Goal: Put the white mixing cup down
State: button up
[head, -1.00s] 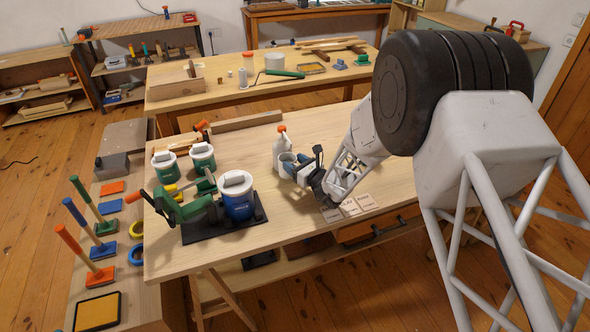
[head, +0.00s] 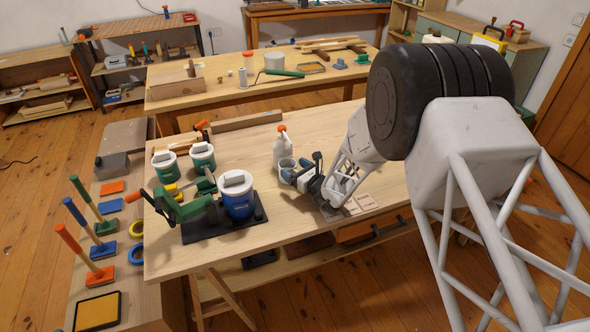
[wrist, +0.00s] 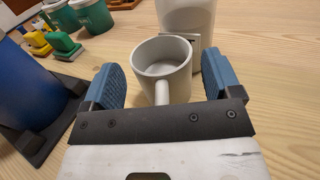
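The white mixing cup (head: 286,169) stands upright on the workbench, just in front of a white spray bottle (head: 282,147). In the wrist view the cup (wrist: 160,62) shows its open rim, with its handle pointing toward my gripper. My gripper (head: 302,172) is low over the bench with its blue finger pads spread, one on each side of the cup. The cup's base is partly hidden by the gripper in the wrist view.
A blue-labelled tub (head: 238,197) stands on a black base (head: 205,230) left of the cup. Two green tubs (head: 202,156) stand behind it. Pale cards (head: 360,203) lie near the front edge beneath my arm. The bench between the cup and black base is clear.

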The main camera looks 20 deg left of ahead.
jog(key=shift+d+r, duration=0.1)
jog(key=shift+r, duration=0.05)
jog(key=v, duration=1.2)
dwell(1.0)
jog(key=s+d+r+n+g+h, duration=0.2)
jog(key=s+d+r+n+g, duration=0.3)
jog(key=r, duration=0.5)
jog(key=s+d+r+n+g+h, duration=0.1)
jog(key=s+d+r+n+g, duration=0.2)
jog(key=s+d+r+n, duration=0.6)
jog(key=s+d+r+n+t+h, duration=0.1)
jog(key=s+d+r+n+h, duration=0.3)
jog(key=s+d, duration=0.7)
jog(key=s+d+r+n+t+h, duration=0.2)
jog(key=s+d+r+h, duration=0.6)
jog(key=d, duration=0.9)
jog(key=s+n+h, duration=0.1)
jog(key=s+n, duration=0.1)
jog(key=s, duration=0.1)
jog(key=shift+s+t+h, duration=0.15)
jog(key=shift+t+h, duration=0.15)
jog(key=shift+h, duration=0.1)
